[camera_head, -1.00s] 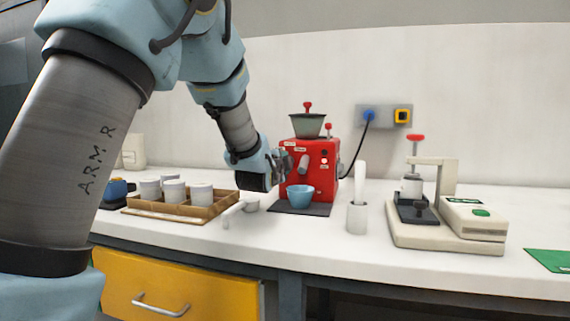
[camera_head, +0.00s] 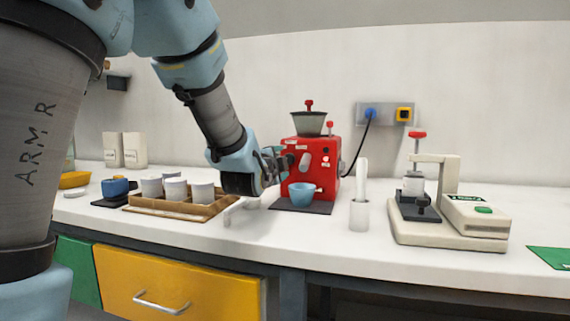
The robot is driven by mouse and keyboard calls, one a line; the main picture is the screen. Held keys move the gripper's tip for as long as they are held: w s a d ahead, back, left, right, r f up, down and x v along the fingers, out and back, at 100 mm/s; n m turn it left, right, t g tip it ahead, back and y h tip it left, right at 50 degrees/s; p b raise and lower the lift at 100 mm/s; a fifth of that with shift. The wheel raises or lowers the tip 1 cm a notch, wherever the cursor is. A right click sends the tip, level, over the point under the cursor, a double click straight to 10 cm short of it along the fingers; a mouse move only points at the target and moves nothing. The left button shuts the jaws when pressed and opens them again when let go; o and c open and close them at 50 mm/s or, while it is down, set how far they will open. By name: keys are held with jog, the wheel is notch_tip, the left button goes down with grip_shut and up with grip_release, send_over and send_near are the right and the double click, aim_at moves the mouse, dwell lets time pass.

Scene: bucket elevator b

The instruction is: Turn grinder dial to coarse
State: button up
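The red grinder (camera_head: 328,158) stands on a dark mat at the back of the counter, with a grey hopper (camera_head: 308,122) on top. A light blue cup (camera_head: 301,194) sits in front of it under the spout. Small knobs and labels show on its front, but I cannot tell which one is the dial or where it points. My gripper (camera_head: 277,162) is at the left side of the grinder's front, close to it. I cannot tell whether it touches. The fingers are small and partly hidden by the wrist, so their opening is unclear.
A wooden tray (camera_head: 147,207) with white canisters stands left of my wrist. A clear holder (camera_head: 359,215) and a cream press-like device (camera_head: 455,228) stand to the right. A black cord runs from the grinder to the wall socket (camera_head: 385,114).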

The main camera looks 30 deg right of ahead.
jog(key=v, duration=0.4)
jog(key=shift+s+a, duration=0.15)
jog(key=shift+s, duration=0.1)
